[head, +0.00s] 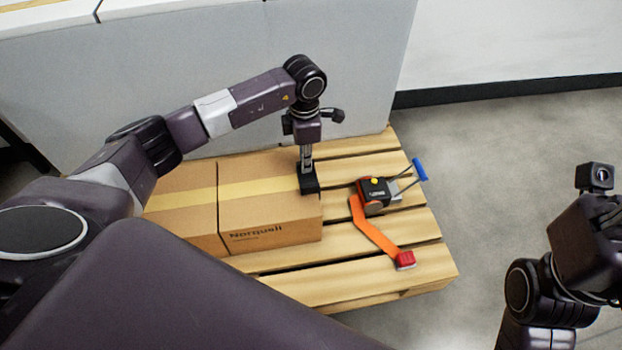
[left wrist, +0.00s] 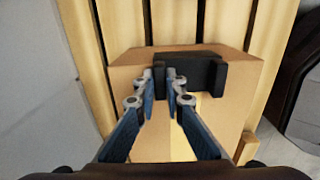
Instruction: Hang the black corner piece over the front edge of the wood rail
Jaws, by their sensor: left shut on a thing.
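The black corner piece (head: 309,184) is at the right-hand top edge of the front cardboard box. It also shows in the left wrist view (left wrist: 204,75), lying along the box's far edge. My left gripper (head: 306,160) points down and is shut on the corner piece; its fingers meet the piece in the left wrist view (left wrist: 163,76). I cannot tell whether the piece touches the box. I cannot make out a separate wood rail; the wood in view is the slatted pallet (head: 345,289). Part of my right arm shows at the right, but its fingers are not visible.
The cardboard box (head: 270,220) stands on the pallet beside another box (head: 180,212). A ratchet tool (head: 374,192) with a blue handle lies right of them, with an orange strap (head: 371,228) ending at a red piece (head: 405,260). A grey panel (head: 200,70) stands behind.

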